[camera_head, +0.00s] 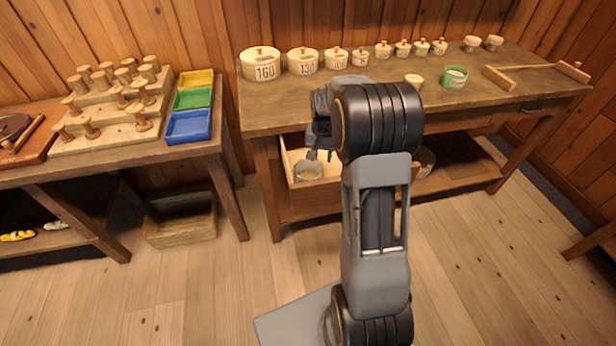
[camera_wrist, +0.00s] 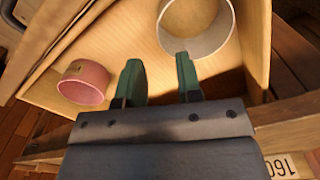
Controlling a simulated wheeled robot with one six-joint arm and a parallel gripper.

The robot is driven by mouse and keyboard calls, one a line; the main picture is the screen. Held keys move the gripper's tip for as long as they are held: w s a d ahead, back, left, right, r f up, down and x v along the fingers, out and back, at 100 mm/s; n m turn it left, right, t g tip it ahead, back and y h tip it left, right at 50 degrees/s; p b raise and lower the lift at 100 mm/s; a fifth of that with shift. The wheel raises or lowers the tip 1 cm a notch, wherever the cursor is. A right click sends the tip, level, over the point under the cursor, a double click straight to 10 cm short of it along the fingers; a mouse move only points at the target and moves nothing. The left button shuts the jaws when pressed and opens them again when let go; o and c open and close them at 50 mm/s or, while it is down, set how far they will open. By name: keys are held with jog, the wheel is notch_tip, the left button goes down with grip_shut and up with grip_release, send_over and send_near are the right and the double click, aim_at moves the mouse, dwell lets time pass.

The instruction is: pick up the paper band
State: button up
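Two ring-shaped bands lie in an open wooden drawer. A wide whitish band (camera_wrist: 227,28), cut off by the top edge of the wrist view, lies beyond my fingertips. A smaller pink band (camera_wrist: 83,88) lies left of them. I cannot tell from their look which one is paper. A pale band (camera_head: 308,174) also shows in the drawer in the head view. My gripper (camera_wrist: 158,66) is open, with nothing between its two green fingers. The right fingertip overlaps the near rim of the whitish band in the picture; contact cannot be told. My arm hides part of the drawer in the head view.
Numbered lidded pots (camera_head: 262,65) and a green-banded pot (camera_head: 454,78) stand on top. A table with spools (camera_head: 110,95) and coloured trays (camera_head: 190,126) stands left.

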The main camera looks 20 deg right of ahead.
jog(key=shift+w+d+f+b, duration=0.1)
jog(key=shift+f+b, duration=0.05)
jog(key=shift+f, duration=1.85)
jog(key=shift+w+f+b, duration=0.1)
jog(key=shift+f+b, duration=0.05)
jog(key=shift+f, duration=1.8)
grip_shut()
